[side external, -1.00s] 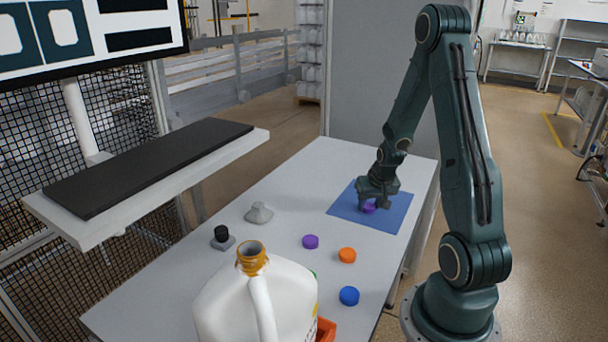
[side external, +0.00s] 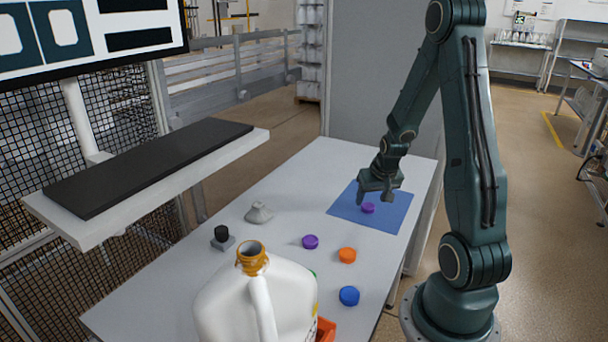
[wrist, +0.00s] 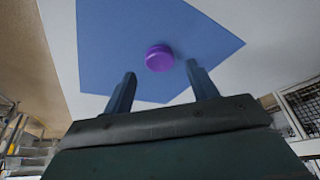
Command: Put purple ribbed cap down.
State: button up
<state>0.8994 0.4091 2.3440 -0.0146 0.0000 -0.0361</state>
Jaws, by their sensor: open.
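The purple ribbed cap (side external: 368,208) lies on the blue mat (side external: 394,221) at the far end of the table. It also shows in the wrist view (wrist: 159,58), resting on the mat (wrist: 110,40) beyond my fingertips. My gripper (side external: 378,199) is open and empty, raised above the mat and apart from the cap. In the wrist view its two fingers (wrist: 160,70) stand spread with a gap between them. A second purple cap (side external: 310,242) lies on the bare table.
An orange cap (side external: 347,255) and a blue cap (side external: 349,296) lie nearer the front. A grey fitting (side external: 259,213) and a black-topped piece (side external: 222,237) sit at left.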

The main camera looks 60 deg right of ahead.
jog(key=v, duration=0.9)
jog(key=shift+a+r, duration=0.1)
jog(key=shift+r, duration=0.1)
dwell(0.6)
jog(key=a+r+n+t+y, duration=0.1)
jog(key=a+r+n, duration=0.4)
jog(key=a, duration=0.6)
jog(key=a+r+n+t+y, duration=0.1)
jog(key=a+r+n, duration=0.1)
jog(key=a+r, duration=0.65)
jog(key=s+a+n+y, duration=0.1)
jog(key=s+a+n, duration=0.1)
jog(key=s+a, duration=0.3)
jog(key=a, duration=0.3)
jog(key=shift+n+t, duration=0.4)
